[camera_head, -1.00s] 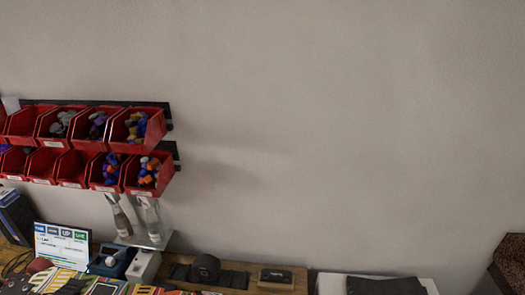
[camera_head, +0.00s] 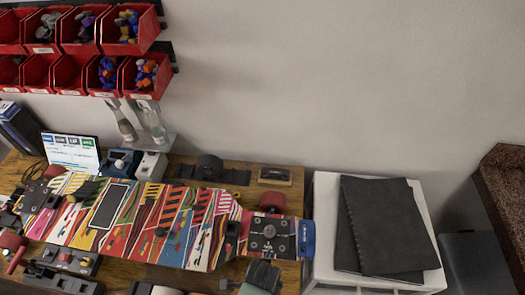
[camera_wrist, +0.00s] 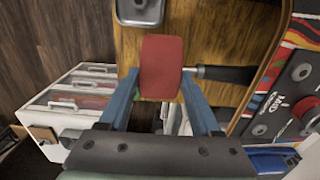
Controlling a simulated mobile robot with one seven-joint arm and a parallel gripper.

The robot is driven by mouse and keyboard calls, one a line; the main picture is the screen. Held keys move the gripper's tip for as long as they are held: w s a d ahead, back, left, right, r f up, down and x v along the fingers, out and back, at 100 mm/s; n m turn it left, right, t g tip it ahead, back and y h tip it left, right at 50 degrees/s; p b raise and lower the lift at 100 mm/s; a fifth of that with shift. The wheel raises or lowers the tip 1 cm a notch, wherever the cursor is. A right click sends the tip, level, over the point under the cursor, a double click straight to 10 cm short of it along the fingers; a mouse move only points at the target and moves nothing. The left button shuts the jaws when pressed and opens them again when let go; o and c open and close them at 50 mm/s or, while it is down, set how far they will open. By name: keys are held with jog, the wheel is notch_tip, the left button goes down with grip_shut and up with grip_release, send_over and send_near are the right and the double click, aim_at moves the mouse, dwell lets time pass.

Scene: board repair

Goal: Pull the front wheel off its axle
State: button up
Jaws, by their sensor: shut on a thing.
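In the wrist view my gripper (camera_wrist: 160,95) has its two blue fingers closed on the sides of the red front wheel (camera_wrist: 161,62). A thin metal axle (camera_wrist: 193,71) runs from the wheel's right side into a dark cylinder (camera_wrist: 230,74). The wheel touches the axle's end; how much of the axle is inside it I cannot tell. In the head view the colourful skateboard (camera_head: 165,225) lies along the bench.
Tools (camera_head: 60,262) crowd the bench's lower left. Red parts bins (camera_head: 130,28) hang on the wall.

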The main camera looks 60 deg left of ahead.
jog(key=s+d+p, duration=0.2)
jog(key=s+d, duration=0.2)
jog(key=shift+d+p, duration=0.3)
jog(key=shift+p, duration=0.1)
dwell(0.5)
jog(key=s+d+r+p, duration=0.3)
jog(key=d+r+p, duration=0.1)
jog(key=r+p, duration=0.3)
jog(key=shift+s+d+p, duration=0.3)
jog(key=shift+s+p, duration=0.1)
jog(key=shift+p, duration=0.7)
dwell(0.3)
